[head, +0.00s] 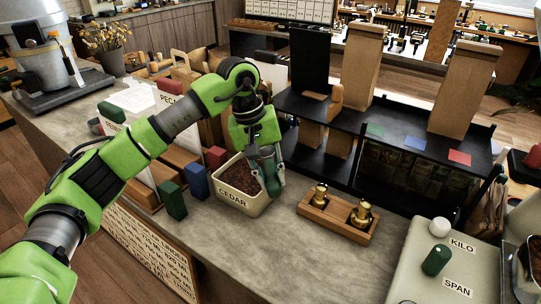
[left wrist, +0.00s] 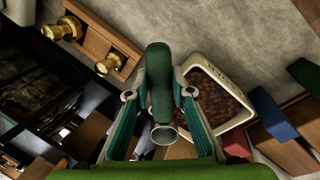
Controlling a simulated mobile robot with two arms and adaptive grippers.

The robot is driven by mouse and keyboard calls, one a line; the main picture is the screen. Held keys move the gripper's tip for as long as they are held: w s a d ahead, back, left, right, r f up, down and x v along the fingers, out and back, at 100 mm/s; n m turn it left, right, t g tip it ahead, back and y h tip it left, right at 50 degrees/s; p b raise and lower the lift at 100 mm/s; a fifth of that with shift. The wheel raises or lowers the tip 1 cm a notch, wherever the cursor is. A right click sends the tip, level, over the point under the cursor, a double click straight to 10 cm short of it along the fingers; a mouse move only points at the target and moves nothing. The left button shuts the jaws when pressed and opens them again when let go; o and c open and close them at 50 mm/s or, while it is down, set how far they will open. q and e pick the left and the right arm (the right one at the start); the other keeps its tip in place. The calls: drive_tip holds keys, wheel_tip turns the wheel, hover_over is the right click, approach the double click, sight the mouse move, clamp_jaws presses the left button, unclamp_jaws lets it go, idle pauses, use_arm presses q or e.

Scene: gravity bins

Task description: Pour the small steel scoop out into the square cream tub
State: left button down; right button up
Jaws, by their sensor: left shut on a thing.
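The square cream tub (head: 240,203), labelled CEDAR, stands on the counter with dark brown bean-like pieces in it. The tub also shows in the left wrist view (left wrist: 236,119), right of the fingers. My left gripper (head: 270,180) is over the tub's right side. In the left wrist view my left gripper (left wrist: 160,100) is shut on the thick dark green handle of the small steel scoop (left wrist: 164,135). The scoop's round steel rim shows below the handle; whether it holds anything I cannot tell. In the head view the scoop is mostly hidden by the fingers. My right gripper is out of view.
Red, blue (head: 196,182) and green (head: 172,200) blocks stand left of the tub. A wooden block with brass weights (head: 338,215) lies to its right.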

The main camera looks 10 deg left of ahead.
use_arm(q)
drive_tip(key=shift+a, duration=0.1)
drive_tip(key=shift+r+y+p, duration=0.15)
drive_tip(key=shift+y+p, duration=0.15)
drive_tip(key=shift+p, duration=0.1)
drive_tip(key=shift+y+p, duration=0.3)
drive_tip(key=shift+f+g+y, duration=0.2)
drive_tip(key=shift+g+y, duration=0.2)
drive_tip(key=shift+f, duration=0.1)
